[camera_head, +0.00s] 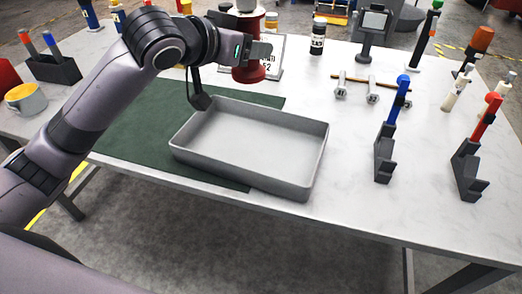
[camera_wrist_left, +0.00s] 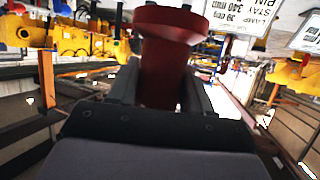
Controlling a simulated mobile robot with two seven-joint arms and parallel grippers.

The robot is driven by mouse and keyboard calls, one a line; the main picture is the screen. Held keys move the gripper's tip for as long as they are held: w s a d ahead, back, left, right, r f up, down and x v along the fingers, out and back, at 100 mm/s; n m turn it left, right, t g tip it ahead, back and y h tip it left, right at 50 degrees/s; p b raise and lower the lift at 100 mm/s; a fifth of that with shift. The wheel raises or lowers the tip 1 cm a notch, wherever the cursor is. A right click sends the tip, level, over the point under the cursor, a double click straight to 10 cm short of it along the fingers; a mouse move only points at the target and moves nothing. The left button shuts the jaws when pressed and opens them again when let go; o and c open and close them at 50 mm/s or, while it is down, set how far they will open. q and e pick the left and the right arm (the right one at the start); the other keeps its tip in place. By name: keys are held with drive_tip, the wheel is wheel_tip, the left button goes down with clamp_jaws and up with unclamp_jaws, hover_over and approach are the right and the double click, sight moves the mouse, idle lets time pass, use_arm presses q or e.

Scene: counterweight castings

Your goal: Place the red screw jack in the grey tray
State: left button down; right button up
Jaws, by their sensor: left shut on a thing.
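The red screw jack (camera_head: 249,73) is held by my left gripper (camera_head: 262,52) above the far side of the grey tray. In the left wrist view the red screw jack (camera_wrist_left: 165,55) sits between the two dark fingers of my left gripper (camera_wrist_left: 168,90), which are shut on its body. The grey tray (camera_head: 316,160) is empty and rests partly on a green mat and partly on the white table. The jack appears upright in the head view. My right gripper is not in view.
The green mat (camera_head: 140,135) lies left of and under the tray. Blue and red tools stand in dark holders (camera_head: 384,155) (camera_head: 467,170) to the right. A black bottle (camera_head: 318,38) stands behind.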

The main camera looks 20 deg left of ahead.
use_arm(q)
drive_tip(key=shift+d+r, duration=0.1)
drive_tip(key=shift+r, duration=0.05)
drive_tip(key=shift+f, duration=0.3)
drive_tip(key=b, duration=0.2)
hover_over(253, 149)
wheel_tip(253, 149, down, 19)
drive_tip(key=shift+f, duration=0.2)
drive_tip(key=c, duration=0.9)
unclamp_jaws()
drive_tip(key=shift+f, duration=0.3)
drive_tip(key=o, duration=0.4)
